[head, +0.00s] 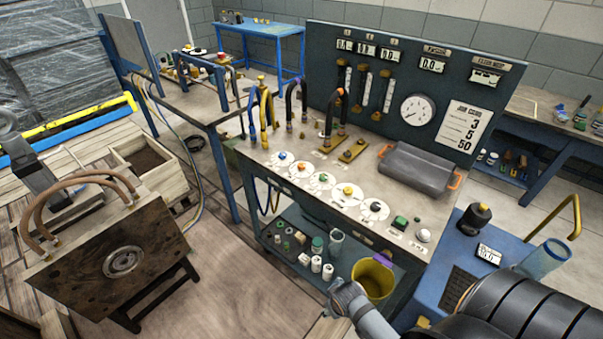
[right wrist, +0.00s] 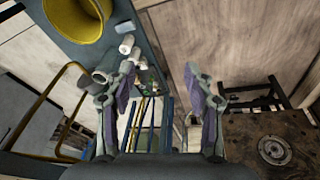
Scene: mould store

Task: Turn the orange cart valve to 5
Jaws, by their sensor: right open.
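On the grey bench (head: 400,218) a row of white dial plates carries coloured valve knobs. An orange knob (head: 302,168) sits second from the back, between a blue knob (head: 282,156) and a green knob (head: 322,177). The knobs' settings are too small to read. My right gripper (right wrist: 165,100) is open and empty. In the head view it (head: 350,298) is low in front of the bench, beside a yellow bucket (head: 373,279), away from the knobs.
A panel (head: 440,70) with gauges and a job card (head: 463,126) showing 3, 5, 50 stands behind the bench. A grey case (head: 418,168) with orange handles lies near the knobs. A blue cart (head: 500,262) stands right. A mould (head: 110,250) with hoses stands left.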

